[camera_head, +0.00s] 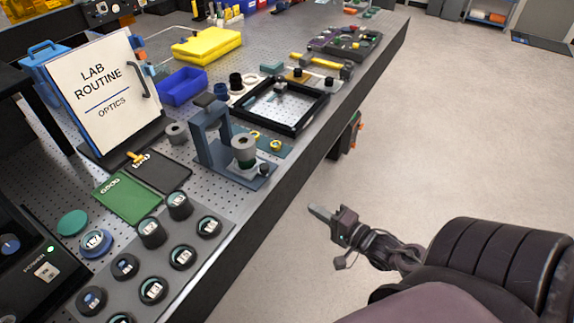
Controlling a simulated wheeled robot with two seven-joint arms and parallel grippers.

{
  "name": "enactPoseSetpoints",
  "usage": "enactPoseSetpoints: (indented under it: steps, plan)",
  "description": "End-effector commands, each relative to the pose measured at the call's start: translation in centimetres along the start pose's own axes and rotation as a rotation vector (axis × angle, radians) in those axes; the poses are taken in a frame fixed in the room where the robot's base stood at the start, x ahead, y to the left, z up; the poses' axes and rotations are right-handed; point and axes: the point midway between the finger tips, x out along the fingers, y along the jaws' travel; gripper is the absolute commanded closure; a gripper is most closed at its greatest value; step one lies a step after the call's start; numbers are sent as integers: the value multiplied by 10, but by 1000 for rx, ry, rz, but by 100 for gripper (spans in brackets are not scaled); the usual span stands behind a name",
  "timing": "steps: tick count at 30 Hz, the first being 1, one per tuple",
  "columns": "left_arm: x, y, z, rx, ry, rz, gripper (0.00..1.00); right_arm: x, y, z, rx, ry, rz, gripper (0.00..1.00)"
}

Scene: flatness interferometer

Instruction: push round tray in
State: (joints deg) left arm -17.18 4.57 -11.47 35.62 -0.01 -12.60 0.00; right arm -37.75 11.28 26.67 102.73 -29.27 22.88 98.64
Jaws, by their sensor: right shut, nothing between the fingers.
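A blue round holder (95,243) with a pale labelled piece on it sits beside the black instrument marked POWER (40,268) at the lower left. I cannot tell for certain whether this holder is the round tray, or whether it joins the instrument. A flat green disc (72,222) lies just behind it. My right gripper (319,212) is shut and empty, out over the floor to the right of the bench edge, well apart from the holder. My left gripper is not in view.
Several round black holders (153,291) stand on a grey plate at the bench front. Green and black mats (126,198), a blue-grey stand (208,150) and a black square frame (283,103) lie farther back.

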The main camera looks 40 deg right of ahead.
Motion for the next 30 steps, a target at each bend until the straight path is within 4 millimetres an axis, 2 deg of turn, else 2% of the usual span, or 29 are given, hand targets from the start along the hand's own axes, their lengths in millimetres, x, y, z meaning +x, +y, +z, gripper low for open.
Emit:
enactPoseSetpoints:
  steps: [1, 3, 5, 11, 18, 24, 30]
  plan:
    - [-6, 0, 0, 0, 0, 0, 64, -2, -22, -1, 23, -14, -30, 100]
    - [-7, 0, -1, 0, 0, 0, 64, -3, -38, -1, 52, -29, -56, 100]
    - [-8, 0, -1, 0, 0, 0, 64, -1, -43, -1, 65, -35, -66, 100]
    - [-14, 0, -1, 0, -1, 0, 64, 24, -48, -1, 67, -36, -72, 100]
    - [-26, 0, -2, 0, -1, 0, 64, 76, -52, 1, 65, -36, -72, 100]
    - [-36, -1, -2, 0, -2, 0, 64, 113, -54, 2, 66, -35, -69, 100]
    - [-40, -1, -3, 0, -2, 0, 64, 132, -53, 3, 64, -34, -67, 100]
